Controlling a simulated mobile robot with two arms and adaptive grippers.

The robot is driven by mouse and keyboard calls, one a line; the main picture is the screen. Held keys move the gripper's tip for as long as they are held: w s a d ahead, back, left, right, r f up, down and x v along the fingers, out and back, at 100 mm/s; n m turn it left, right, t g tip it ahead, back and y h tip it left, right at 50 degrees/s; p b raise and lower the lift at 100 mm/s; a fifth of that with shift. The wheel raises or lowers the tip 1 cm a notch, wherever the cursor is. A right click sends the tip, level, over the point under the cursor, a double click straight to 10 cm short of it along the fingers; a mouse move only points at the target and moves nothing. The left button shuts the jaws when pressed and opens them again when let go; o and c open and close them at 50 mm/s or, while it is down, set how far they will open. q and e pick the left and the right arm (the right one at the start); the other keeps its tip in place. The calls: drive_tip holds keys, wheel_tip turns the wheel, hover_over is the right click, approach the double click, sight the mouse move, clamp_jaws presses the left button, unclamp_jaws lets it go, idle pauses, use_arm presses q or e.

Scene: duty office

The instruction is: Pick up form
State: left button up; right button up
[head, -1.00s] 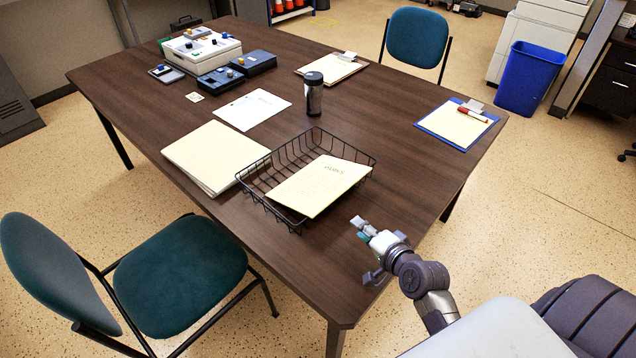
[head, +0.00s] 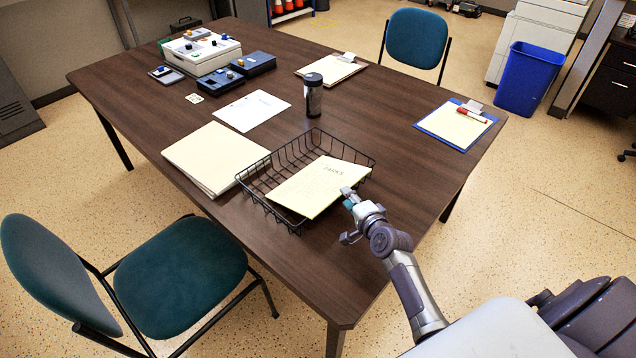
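A pale yellow form (head: 312,188) with dark print near its top lies tilted in a black wire tray (head: 254,191), its near right edge resting over the tray's rim. My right gripper (head: 347,197) is at that right edge, its fingertips overlapping the edge in the head view. Whether the fingers are open or shut, and whether they touch the paper, is too small to tell. A white printed sheet (head: 252,110) lies flat farther back on the table. My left gripper is not in view.
The brown table (head: 385,115) holds a cream folder stack (head: 214,158) left of the tray, a dark tumbler (head: 313,98) behind it, a blue clipboard (head: 430,127) at right and a device box (head: 203,48) at back left. Bare tabletop lies in front of the tray.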

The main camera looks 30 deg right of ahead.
drive_tip(key=x, duration=0.2)
drive_tip(key=shift+w+f, duration=0.1)
drive_tip(key=shift+w, duration=0.15)
drive_tip(key=shift+s, duration=0.1)
clamp_jaws()
